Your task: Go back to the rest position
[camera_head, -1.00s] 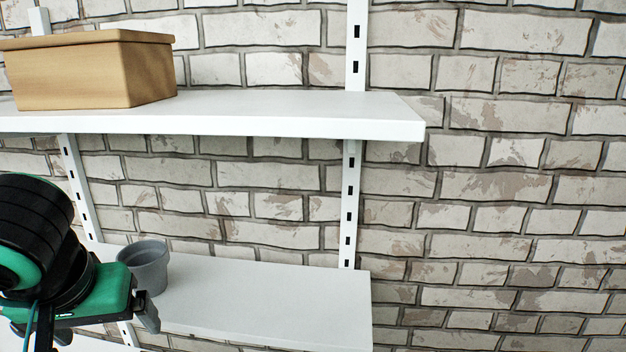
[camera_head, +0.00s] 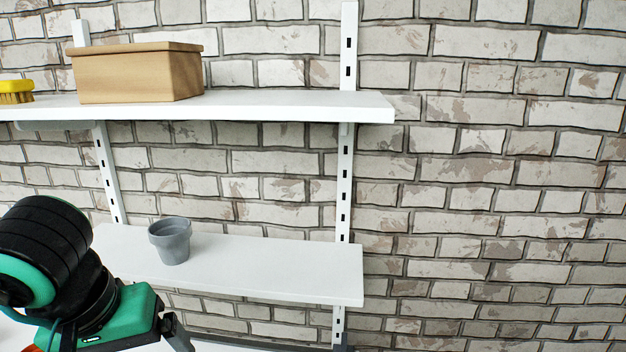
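My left arm comes in at the lower left, with black and green links. My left gripper (camera_head: 178,338) is at the bottom edge, in front of and below the lower white shelf (camera_head: 290,268). Only part of a dark finger shows, so its opening is hidden. It is apart from the grey pot (camera_head: 171,241), which stands upright on the lower shelf. My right gripper is out of view.
A wooden box (camera_head: 135,75) and a yellow brush (camera_head: 15,90) rest on the upper white shelf (camera_head: 290,106). White slotted rails (camera_head: 344,190) hold the shelves on the brick wall (camera_head: 480,190). Open space lies right of the shelves.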

